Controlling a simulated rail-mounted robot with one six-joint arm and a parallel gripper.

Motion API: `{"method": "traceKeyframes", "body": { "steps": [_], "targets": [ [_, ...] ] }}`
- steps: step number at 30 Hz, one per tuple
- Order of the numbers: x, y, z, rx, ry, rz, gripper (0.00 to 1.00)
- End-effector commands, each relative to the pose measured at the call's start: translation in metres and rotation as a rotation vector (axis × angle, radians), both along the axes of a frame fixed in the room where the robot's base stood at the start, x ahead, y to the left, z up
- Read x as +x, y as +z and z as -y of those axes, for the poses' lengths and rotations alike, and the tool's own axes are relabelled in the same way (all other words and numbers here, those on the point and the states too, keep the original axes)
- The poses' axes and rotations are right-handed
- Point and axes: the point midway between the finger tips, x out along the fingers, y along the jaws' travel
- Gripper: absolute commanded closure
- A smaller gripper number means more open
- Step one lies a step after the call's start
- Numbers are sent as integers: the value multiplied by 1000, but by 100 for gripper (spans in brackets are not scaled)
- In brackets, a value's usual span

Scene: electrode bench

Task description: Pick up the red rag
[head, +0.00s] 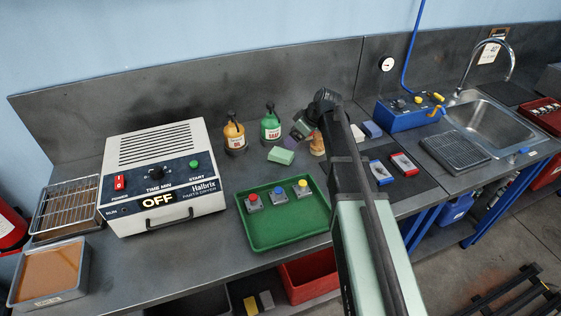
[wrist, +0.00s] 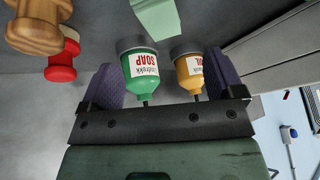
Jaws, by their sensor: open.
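I see no thing that is clearly a red rag in either view. My gripper (head: 303,128) hangs over the back of the bench, right of the green soap bottle (head: 271,127). In the wrist view my gripper (wrist: 160,65) is open, its two purple fingers wide apart with nothing held. Beyond the fingers the soap bottle (wrist: 141,72) and the orange oil bottle (wrist: 188,72) show between them. A red object (wrist: 62,62) beside a wooden knobbed piece (wrist: 36,25) shows at the upper left; it looks hard, not like cloth. My arm hides part of the bench behind it.
A parts dryer (head: 160,175) reading OFF stands left. A green tray (head: 283,233) holds three button boxes. A green block (head: 281,155) lies near the bottles. A blue-cased and a red-cased item (head: 404,164), a blue box (head: 408,110) and a sink (head: 500,112) are right. A red crate (head: 308,278) is below.

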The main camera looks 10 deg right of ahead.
Motion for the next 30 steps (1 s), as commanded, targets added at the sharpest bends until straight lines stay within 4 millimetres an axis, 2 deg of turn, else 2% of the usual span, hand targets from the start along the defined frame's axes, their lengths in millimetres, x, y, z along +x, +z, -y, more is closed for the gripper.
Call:
{"method": "traceKeyframes", "body": {
  "steps": [3,8,15,22,27,30],
  "targets": [
    [2,4,-3,-28,129,82,13],
    [3,-2,-5,-37,151,91,13],
    [15,-46,-21,-38,150,89,13],
    [18,-51,-28,-37,148,88,13],
    [25,-83,-40,-37,150,88,13],
    [30,-95,-47,-37,149,88,13]
  ]
}}
